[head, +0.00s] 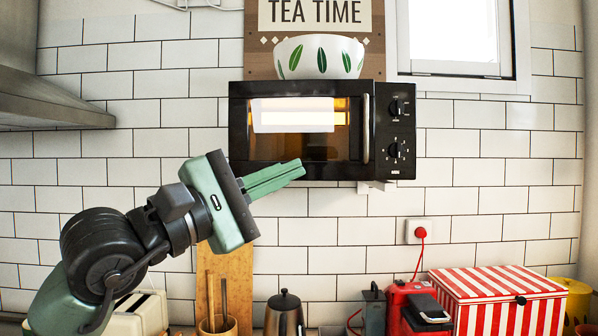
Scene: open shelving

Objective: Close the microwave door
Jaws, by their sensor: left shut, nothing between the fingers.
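The black microwave (393,160) is mounted on the tiled wall at the centre. Its door (300,168) has a lit amber window and a vertical silver handle (366,128) on the right. The door looks flush with the front, so it appears closed, though a small gap cannot be ruled out. My left gripper (303,171) is shut and empty. Its fingers point right, in front of the lower part of the door, left of the handle. Whether they touch the door cannot be told. My right gripper is out of view.
A white bowl with green leaves (320,58) stands on the microwave, before a "TEA TIME" sign (314,14). Below are a kettle (284,312), a red-striped box (495,298) and a red plug (420,232) with its cord. A hood (45,100) juts in at left.

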